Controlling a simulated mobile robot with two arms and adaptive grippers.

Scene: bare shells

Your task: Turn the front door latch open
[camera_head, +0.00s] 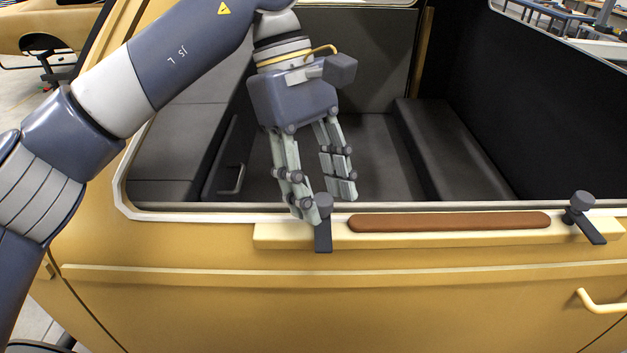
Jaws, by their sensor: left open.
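The yellow vehicle door (330,300) has a cream ledge (400,237) along its top edge, below an open window. Two dark latches sit on this ledge: a left latch (323,236) and a right latch (584,216). I cannot tell which is the front door latch. My left gripper (328,206) is open and points down at the left latch. Its fingertips are around or just above that latch's knob, and one finger partly covers it. I cannot tell whether they touch. My right gripper is not in view.
A brown pad (450,221) lies on the ledge between the latches. A cream door handle (602,302) is at the lower right. The window's pale frame (127,205) edges the opening. Inside are dark benches (450,145) and a dark floor.

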